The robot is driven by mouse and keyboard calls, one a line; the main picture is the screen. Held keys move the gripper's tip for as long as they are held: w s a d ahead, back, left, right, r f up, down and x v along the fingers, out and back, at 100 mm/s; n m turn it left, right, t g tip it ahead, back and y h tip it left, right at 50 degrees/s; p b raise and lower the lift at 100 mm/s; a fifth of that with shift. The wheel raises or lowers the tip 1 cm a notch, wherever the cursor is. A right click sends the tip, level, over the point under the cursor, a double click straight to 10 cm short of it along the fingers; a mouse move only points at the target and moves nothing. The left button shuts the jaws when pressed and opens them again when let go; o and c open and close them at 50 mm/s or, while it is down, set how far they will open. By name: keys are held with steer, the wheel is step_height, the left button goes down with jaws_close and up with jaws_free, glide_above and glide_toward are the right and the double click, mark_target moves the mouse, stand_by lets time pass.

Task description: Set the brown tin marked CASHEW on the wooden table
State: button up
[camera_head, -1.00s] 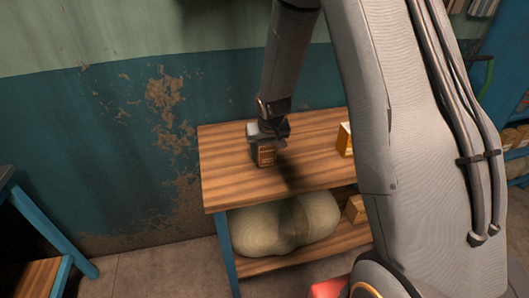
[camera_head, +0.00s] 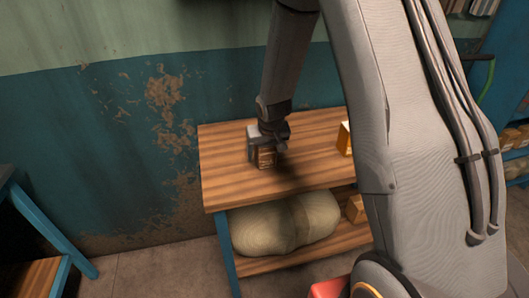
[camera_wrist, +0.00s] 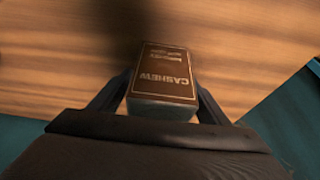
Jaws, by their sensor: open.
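The brown tin marked CASHEW (camera_wrist: 163,75) stands on the wooden table (camera_head: 230,187), near its left part in the head view. In the wrist view its lettering reads upside down and its grey end faces my gripper. The tin also shows in the head view (camera_head: 266,158), partly hidden by my gripper (camera_head: 270,142). My gripper's open fingers (camera_wrist: 163,98) lie on either side of the tin's near end in the wrist view. I cannot tell whether either finger touches it.
An orange and white box (camera_head: 344,139) stands on the table to the right, partly behind my arm. A large pale sack (camera_head: 270,226) and a small box (camera_head: 355,209) lie on the lower shelf. The peeling wall is close behind the table.

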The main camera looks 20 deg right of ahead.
mark_target(268, 145)
steer(key=b+v, duration=0.2)
steer(key=v, duration=0.9)
steer(key=shift+r, duration=0.2)
steer(key=s+g, duration=0.3)
steer(key=s, duration=1.8)
steer(key=shift+s+d, duration=0.15)
steer(key=shift+d, duration=0.3)
